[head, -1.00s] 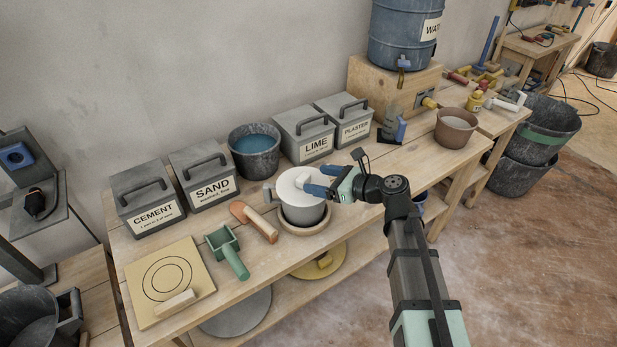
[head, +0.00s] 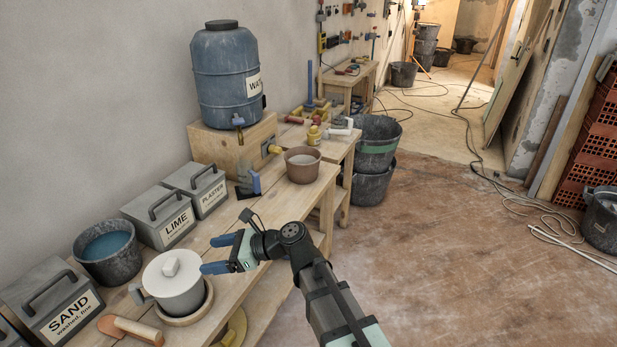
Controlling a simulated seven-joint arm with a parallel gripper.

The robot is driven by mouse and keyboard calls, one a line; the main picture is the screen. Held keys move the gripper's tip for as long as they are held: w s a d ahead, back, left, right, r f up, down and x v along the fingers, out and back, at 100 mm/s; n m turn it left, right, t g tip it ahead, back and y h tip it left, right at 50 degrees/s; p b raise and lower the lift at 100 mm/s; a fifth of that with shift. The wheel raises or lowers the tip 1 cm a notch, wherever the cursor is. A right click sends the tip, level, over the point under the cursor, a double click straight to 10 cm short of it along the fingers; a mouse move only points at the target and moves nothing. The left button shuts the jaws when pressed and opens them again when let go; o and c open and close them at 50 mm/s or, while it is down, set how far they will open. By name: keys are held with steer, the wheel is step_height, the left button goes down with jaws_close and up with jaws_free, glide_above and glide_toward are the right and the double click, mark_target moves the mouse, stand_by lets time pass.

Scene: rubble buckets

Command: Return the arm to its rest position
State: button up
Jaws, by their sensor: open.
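My gripper (head: 212,254) is open, its two blue fingers apart with nothing between them. It is just right of a grey pot (head: 182,301) with a white lid (head: 171,274) on it. My arm reaches in from the lower right.
A blue-filled bucket (head: 108,262) and labelled boxes, SAND (head: 60,305), LIME (head: 160,216) and PLASTER (head: 198,187), line the wall. A wooden trowel (head: 130,329) lies near the pot. A brown bowl (head: 302,166) and water barrel (head: 225,80) stand farther back. The floor right of the bench is open.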

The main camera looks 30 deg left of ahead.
steer(key=w+d+f+n+t+h, duration=0.25)
steer(key=d+f+n+h, duration=0.35)
steer(key=d+f+n, duration=0.65)
steer(key=w+d+f+n+t+h, duration=0.25)
steer(key=d+f+n+h, duration=0.45)
steer(key=d+f, duration=1)
steer(key=s+d+f+m+g+h, duration=0.1)
steer(key=s+d+f+g+h, duration=0.15)
steer(key=d+f, duration=1.2)
steer(key=s+d+f+m+g+y, duration=0.1)
steer(key=s+d+f+m, duration=0.1)
steer(key=s+d, duration=0.5)
steer(key=s+d+f+m+g+y, duration=0.1)
steer(key=s+d+f+m+g, duration=0.1)
steer(key=s+d+f, duration=0.3)
steer(key=s+d+m, duration=0.1)
steer(key=s+d, duration=0.2)
steer(key=d, duration=0.3)
